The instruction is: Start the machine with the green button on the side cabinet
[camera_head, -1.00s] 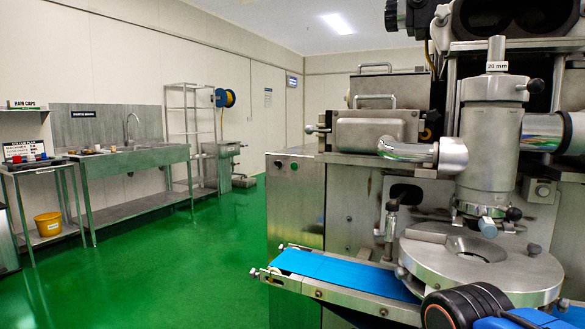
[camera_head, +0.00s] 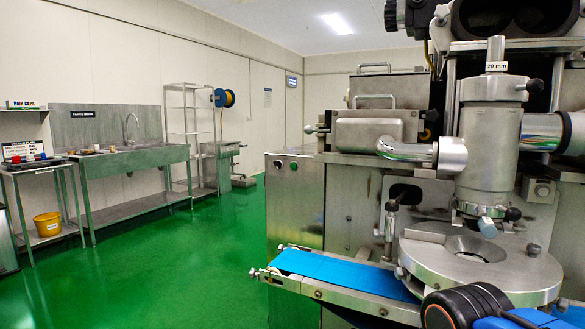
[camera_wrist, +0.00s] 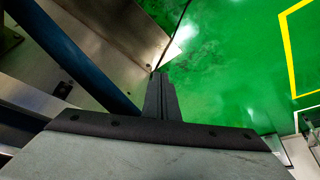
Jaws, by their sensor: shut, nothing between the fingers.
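The side cabinet (camera_head: 296,205) is a brushed steel box at the left end of the encrusting machine. Near the top of its front face is a small green button (camera_head: 293,166), with a small dark round control (camera_head: 278,164) to its left. My gripper (camera_wrist: 158,78) shows in the wrist view, its dark fingers shut together with nothing between them. They point over steel panelling and the green floor. The green button cannot be made out in the wrist view, and the gripper's tips are not in the head view.
The blue conveyor belt (camera_head: 345,272) juts out left below the cabinet; a blue strip also crosses the wrist view (camera_wrist: 80,50). A steel round table (camera_head: 480,262) stands at right. A sink bench (camera_head: 130,160) is at far left. The green floor (camera_head: 190,265) between is clear.

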